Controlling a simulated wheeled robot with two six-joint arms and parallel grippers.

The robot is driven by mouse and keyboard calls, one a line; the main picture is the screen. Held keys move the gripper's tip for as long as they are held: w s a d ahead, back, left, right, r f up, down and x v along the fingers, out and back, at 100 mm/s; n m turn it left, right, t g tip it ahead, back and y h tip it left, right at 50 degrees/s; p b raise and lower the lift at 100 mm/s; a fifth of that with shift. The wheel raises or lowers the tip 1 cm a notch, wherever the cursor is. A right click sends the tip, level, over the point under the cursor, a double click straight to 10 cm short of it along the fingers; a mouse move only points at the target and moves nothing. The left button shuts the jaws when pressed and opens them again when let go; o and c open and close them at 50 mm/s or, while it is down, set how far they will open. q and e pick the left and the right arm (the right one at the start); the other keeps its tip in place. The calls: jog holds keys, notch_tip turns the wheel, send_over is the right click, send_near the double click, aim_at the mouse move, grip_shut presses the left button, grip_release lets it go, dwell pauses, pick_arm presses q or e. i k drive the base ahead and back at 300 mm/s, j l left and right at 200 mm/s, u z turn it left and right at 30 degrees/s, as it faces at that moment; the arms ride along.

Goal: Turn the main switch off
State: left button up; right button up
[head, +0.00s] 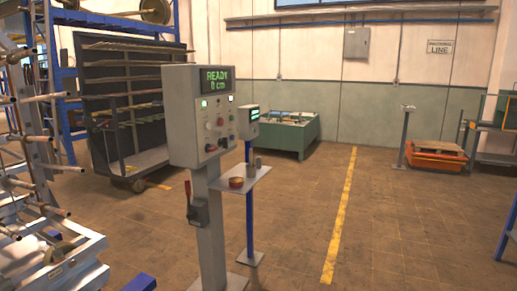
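A grey control cabinet (182,120) stands on a post left of centre in the head view. Its display (215,80) reads "READY" and "0 cm" in green. Below it are a lit green button (204,104), a red button (221,121) and several small knobs and buttons. A dark box with a red-topped lever (189,192) sits lower, on the left side of the post. The lever points up. No control's label is readable, so I cannot tell which is the main switch. Neither of my grippers is in view.
A small shelf (252,178) with a brown round container (236,182) juts from the post. A second, smaller display stand (248,122) is just behind. White machinery with rods (50,250) fills the left foreground. Floor right of the yellow line (342,215) is mostly clear.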

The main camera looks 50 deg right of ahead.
aim_at(208, 149)
jog(key=z, duration=1.35)
jog(key=i+l, duration=0.25)
